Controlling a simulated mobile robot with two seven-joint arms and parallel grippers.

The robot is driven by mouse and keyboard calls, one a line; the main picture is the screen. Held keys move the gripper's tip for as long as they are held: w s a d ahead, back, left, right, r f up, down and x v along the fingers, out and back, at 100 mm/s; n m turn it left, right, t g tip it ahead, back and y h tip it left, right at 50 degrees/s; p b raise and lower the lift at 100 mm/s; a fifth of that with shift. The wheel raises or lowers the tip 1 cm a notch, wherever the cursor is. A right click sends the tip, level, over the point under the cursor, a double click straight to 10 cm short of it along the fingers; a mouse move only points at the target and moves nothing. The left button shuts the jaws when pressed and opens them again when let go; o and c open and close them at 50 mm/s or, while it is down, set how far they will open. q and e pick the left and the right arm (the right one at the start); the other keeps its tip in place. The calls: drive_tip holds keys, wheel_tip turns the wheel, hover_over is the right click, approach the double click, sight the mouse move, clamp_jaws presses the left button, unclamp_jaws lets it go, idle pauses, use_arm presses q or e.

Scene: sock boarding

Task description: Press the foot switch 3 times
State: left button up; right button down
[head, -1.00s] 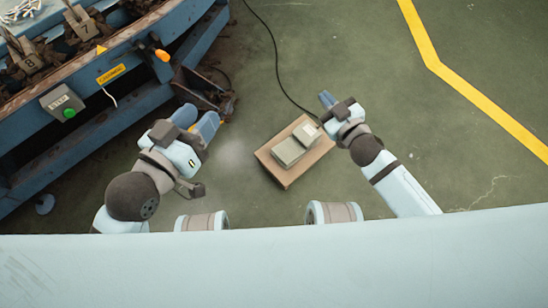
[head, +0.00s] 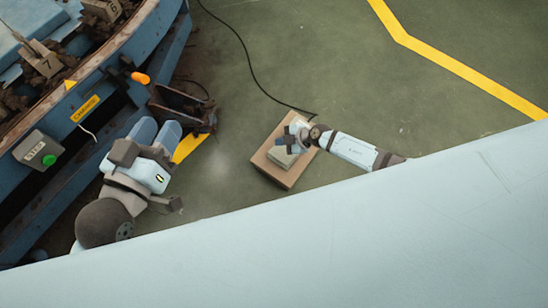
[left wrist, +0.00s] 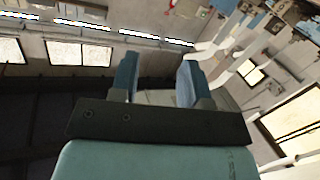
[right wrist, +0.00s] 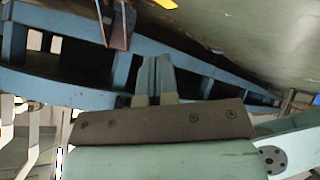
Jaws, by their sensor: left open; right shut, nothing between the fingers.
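The foot switch (head: 281,157) is a grey pedal block on a brown board on the floor, with a black cable running from it. My right gripper (head: 283,144) is over the pedal in the head view and hides part of it. Its fingers are shut and empty in the right wrist view (right wrist: 156,78). Whether it touches the pedal I cannot tell. My left gripper (head: 157,131) is open and empty beside the blue machine. Its two blue fingers stand apart in the left wrist view (left wrist: 158,80).
A blue machine (head: 95,100) with numbered blocks and a green button box (head: 38,151) fills the left. The black cable (head: 245,55) runs across the floor. A yellow line (head: 455,65) crosses the green floor at upper right, where the floor is clear.

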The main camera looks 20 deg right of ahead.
sight(278, 159)
drive_tip(key=f+b, duration=0.2)
drive_tip(key=b, duration=0.1)
drive_tip(key=f+b, duration=0.1)
drive_tip(key=f, duration=0.1)
drive_tip(key=shift+s+a, duration=0.2)
drive_tip(key=shift+a, duration=0.05)
drive_tip(key=f+b, duration=0.2)
drive_tip(key=b, duration=0.1)
drive_tip(key=shift+s+a+f, duration=0.15)
drive_tip(key=shift+a+f, duration=0.1)
use_arm(q)
drive_tip(key=shift+w+a+r+m+t+h, duration=0.15)
drive_tip(key=shift+w+a+m+t, duration=0.2)
drive_tip(key=shift+w+m, duration=0.25)
drive_tip(key=shift+w+a+f+m+t+h, duration=0.1)
drive_tip(key=shift+w+a+m+t, duration=0.25)
drive_tip(key=shift+m, duration=0.45)
drive_tip(key=shift+w+a+r+m+t+h, duration=0.1)
drive_tip(key=shift+w+a+m+t+h, duration=0.1)
drive_tip(key=shift+w+m+t, duration=0.4)
use_arm(e)
drive_tip(key=shift+s+a+f, duration=0.1)
drive_tip(key=shift+a+f, duration=0.05)
drive_tip(key=shift+f, duration=0.9)
use_arm(q)
drive_tip(key=shift+s, duration=0.1)
use_arm(e)
drive_tip(key=shift+f, duration=0.15)
drive_tip(key=shift+f, duration=0.25)
